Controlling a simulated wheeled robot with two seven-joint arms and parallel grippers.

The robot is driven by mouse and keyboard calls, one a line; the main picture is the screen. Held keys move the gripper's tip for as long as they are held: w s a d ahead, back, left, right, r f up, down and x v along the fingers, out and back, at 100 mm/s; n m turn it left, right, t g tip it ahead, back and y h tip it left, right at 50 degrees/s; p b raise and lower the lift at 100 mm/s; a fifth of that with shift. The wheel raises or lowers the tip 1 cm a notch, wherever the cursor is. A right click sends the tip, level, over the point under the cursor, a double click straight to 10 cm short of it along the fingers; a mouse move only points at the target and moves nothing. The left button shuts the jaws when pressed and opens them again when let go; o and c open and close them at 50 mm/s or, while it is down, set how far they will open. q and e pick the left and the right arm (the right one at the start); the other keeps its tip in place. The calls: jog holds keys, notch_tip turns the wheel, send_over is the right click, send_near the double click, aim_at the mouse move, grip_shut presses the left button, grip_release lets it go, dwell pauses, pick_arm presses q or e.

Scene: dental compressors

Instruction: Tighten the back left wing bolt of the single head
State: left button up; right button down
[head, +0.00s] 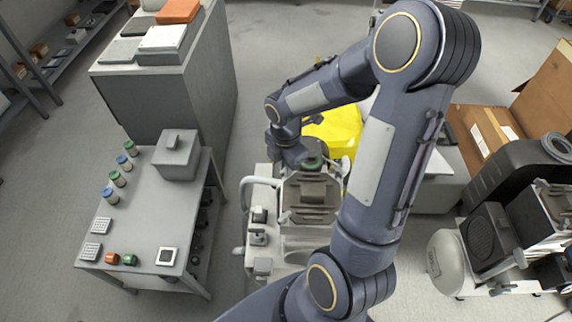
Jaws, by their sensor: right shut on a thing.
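The single head (312,192) is a ribbed grey-brown block on top of a pale compressor in the middle of the head view. My right arm arches over it from the bottom. My right gripper (303,163) points down at the back edge of the head, slightly left of its middle. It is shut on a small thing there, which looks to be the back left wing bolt. The fingertips and the bolt are mostly hidden by the gripper and wrist. My left gripper is not in view.
A grey table (150,208) with jars, small blocks and a grey box (176,155) stands left. A tall cabinet (170,90) is behind it. A yellow thing (338,130) lies behind the head. Another compressor (490,245) and cardboard boxes (487,135) are at right.

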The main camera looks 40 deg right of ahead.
jog(key=m, duration=0.4)
jog(key=m+b, duration=0.1)
jog(key=m, duration=0.3)
jog(key=shift+m, duration=0.3)
jog(key=m, duration=0.4)
jog(key=shift+m, duration=2.1)
jog(key=c, duration=1.5)
grip_release()
jog(key=shift+r+p, duration=0.45)
jog(key=shift+r, duration=3.45)
